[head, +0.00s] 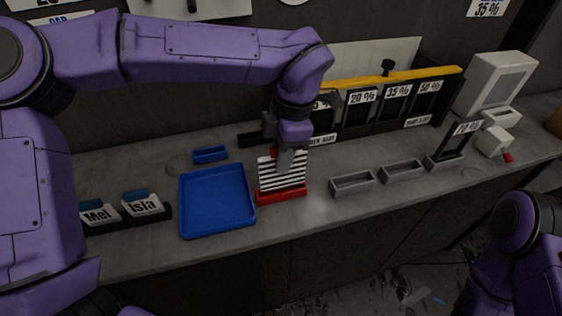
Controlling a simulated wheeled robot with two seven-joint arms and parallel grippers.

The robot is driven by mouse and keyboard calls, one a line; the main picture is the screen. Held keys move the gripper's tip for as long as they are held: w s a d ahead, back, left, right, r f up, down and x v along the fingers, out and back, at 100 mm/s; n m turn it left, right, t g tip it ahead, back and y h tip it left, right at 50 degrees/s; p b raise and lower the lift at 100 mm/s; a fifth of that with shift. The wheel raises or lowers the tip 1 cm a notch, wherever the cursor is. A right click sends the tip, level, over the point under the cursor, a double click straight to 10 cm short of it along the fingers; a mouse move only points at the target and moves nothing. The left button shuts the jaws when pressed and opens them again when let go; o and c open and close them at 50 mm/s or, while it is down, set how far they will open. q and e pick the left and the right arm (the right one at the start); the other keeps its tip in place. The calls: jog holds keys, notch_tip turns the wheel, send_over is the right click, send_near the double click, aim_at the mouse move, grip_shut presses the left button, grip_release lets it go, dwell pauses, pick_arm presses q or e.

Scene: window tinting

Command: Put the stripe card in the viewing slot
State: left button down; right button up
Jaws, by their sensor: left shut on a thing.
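The stripe card (268,178), with black and white bands, stands nearly upright at the red holder (282,195) in the middle of the counter. Its lower edge meets the holder; I cannot tell whether it sits in it or just above. My left gripper (287,160) comes down from above and is shut on the card's upper part. A rack with a yellow top bar (415,77) stands behind to the right, with 20 %, 35 % and 50 % panels. A slot label (323,139) at its left end is partly hidden by my left arm. My right gripper is out of view.
A blue tray (186,230) and a small blue box (210,154) lie left of the card. Name cards Mel (98,216) and Isla (143,206) stand further left. Grey holders (352,183) (402,171) and a dark framed sample (446,160) are right. A white device (494,82) stands at far right.

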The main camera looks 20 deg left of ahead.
aim_at(279, 185)
pick_arm(q)
jog(key=f, duration=0.3)
jog(key=shift+a+f, duration=0.1)
jog(key=shift+a, duration=0.2)
jog(key=shift+w+f, duration=0.25)
jog(key=shift+f, duration=0.2)
jog(key=shift+s+f, duration=0.1)
jog(key=shift+s, duration=0.05)
jog(key=c, duration=1)
grip_release()
jog(key=r, duration=0.4)
jog(key=d+r, duration=0.1)
jog(key=r, duration=0.3)
jog(key=w+r, duration=0.1)
jog(key=r, duration=0.3)
jog(key=shift+d+r+p, duration=0.1)
jog(key=shift+d+p, duration=0.2)
